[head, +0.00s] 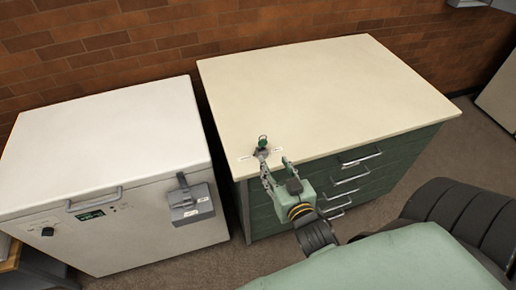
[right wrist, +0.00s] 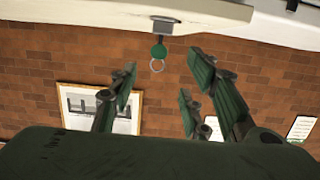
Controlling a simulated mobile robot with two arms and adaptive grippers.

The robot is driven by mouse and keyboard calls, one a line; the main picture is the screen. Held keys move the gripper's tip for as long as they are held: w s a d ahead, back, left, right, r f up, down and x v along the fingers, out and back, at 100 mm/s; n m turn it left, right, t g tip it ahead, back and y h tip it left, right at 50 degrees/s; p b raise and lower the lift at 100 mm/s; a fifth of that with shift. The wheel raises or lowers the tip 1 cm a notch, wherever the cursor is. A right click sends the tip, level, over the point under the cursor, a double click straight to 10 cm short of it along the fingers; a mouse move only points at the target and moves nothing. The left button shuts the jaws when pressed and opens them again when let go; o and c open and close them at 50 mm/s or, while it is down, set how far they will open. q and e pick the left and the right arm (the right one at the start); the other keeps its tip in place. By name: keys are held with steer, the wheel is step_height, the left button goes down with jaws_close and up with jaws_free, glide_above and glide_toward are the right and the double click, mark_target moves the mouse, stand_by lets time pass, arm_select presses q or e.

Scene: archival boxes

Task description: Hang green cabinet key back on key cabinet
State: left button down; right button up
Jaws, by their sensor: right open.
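The green key (head: 263,142) stands on a small grey holder (head: 262,152) at the near left corner of the cream-topped drawer cabinet. In the right wrist view, which looks upside down, its round green tag (right wrist: 159,52) and a ring show against the brick wall, at the end of the grey holder (right wrist: 162,26). My right gripper (head: 275,161) is open at that corner, its fingers spread and empty. In the right wrist view the key appears beyond the open fingertips (right wrist: 160,82), apart from them. I cannot surely identify the key cabinet. My left gripper is not in view.
The cream top (head: 320,90) is otherwise bare. A white chest unit (head: 110,140) stands to the left across a narrow gap, with a grey box (head: 190,207) on its front. A grey edge (head: 465,3) shows at the upper right. Drawer handles (head: 360,159) project from the green front.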

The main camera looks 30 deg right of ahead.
mark_target(263, 144)
steer(key=shift+f+b+x, duration=0.2)
steer(key=shift+b+x, duration=1.05)
steer(key=shift+x, duration=1.7)
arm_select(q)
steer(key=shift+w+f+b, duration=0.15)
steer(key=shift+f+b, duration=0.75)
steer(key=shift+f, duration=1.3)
arm_select(e)
steer(key=shift+x, duration=2)
steer(key=shift+d, duration=0.1)
